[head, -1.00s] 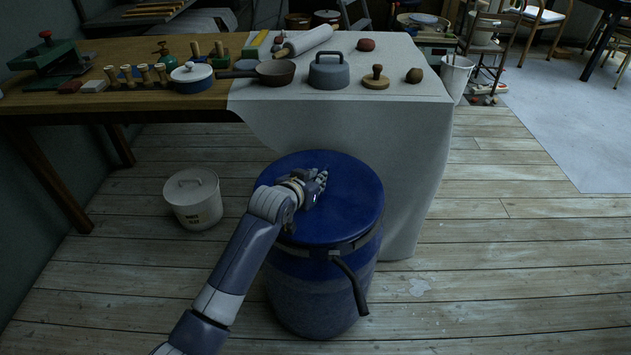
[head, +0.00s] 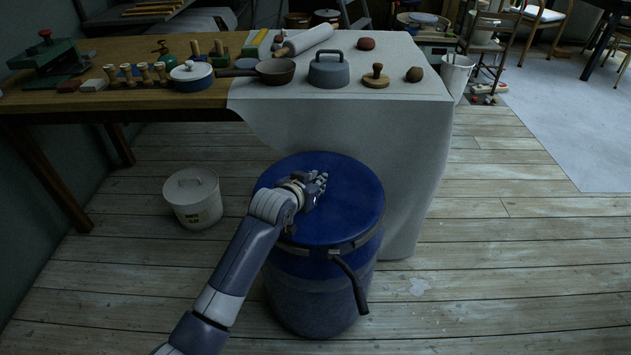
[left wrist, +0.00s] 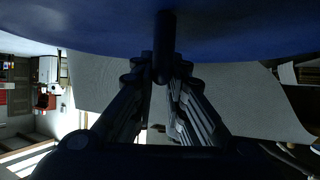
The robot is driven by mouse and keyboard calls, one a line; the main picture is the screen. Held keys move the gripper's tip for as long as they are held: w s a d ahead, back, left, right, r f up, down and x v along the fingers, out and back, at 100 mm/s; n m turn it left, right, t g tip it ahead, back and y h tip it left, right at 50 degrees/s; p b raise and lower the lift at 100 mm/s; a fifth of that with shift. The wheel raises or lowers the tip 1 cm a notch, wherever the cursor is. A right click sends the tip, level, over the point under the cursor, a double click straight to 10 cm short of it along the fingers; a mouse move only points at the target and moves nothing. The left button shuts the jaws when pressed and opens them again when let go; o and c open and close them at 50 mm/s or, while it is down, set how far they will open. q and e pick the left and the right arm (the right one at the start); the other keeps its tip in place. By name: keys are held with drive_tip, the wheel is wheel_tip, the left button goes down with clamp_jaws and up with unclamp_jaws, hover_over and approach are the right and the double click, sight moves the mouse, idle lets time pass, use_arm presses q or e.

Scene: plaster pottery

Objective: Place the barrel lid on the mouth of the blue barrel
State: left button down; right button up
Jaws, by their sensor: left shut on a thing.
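The blue barrel (head: 318,295) stands upright on the plank floor in front of the cloth-covered table. The blue barrel lid (head: 348,195) covers the barrel's top in the head view; whether it is fully seated or slightly raised I cannot tell. My left gripper (head: 314,186) is over the lid's middle, shut on its handle. In the left wrist view the lid's blue face (left wrist: 235,30) fills the top, and a dark bar-like handle (left wrist: 165,45) runs down between the fingers of my left gripper (left wrist: 163,75). My right gripper is not in view.
A dark clamp lever (head: 350,285) hangs at the barrel's front. A white lidded bucket (head: 194,205) stands left on the floor. The cloth-covered table (head: 400,130) behind holds a grey lidded pot (head: 329,75) and a pan (head: 275,72).

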use_arm(q)
drive_tip(key=c, duration=1.5)
unclamp_jaws()
drive_tip(key=shift+c, duration=0.2)
drive_tip(key=shift+f, duration=0.2)
drive_tip(key=v, duration=1.2)
drive_tip(key=shift+r, duration=0.15)
